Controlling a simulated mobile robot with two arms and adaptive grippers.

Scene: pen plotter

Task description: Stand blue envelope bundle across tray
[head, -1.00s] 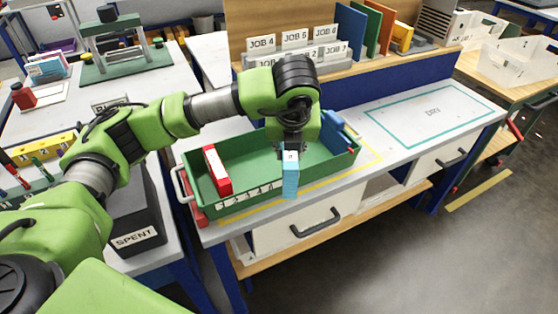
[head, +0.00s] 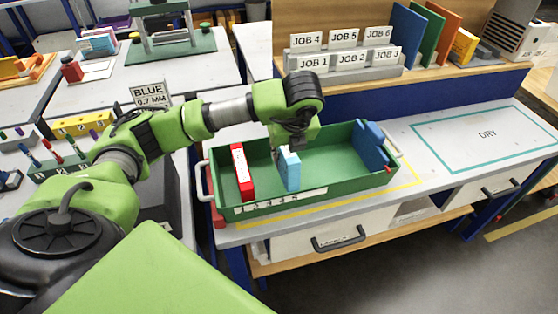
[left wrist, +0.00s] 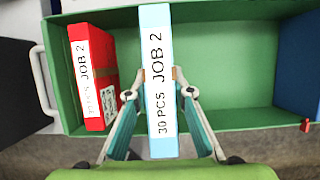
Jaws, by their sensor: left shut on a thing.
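The light-blue envelope bundle (head: 288,170) is upright in my left gripper (head: 292,150), at the left-middle of the green tray (head: 340,145). In the left wrist view the blue bundle (left wrist: 159,70) has a white label reading "30 PCS JOB 2". My left gripper (left wrist: 160,78) is shut on it from both sides. Whether its lower edge touches the tray floor cannot be told. A red bundle (head: 242,172), also labelled JOB 2 in the left wrist view (left wrist: 92,75), stands across the tray to its left, with a gap between them. My right gripper is not in view.
A dark-blue block (head: 371,147) stands at the tray's right end; tray floor between it and the blue bundle is clear. The tray has white end handles and a numbered front strip (head: 280,198). Job cards (head: 345,58) stand behind. A DRY area (head: 485,135) is empty.

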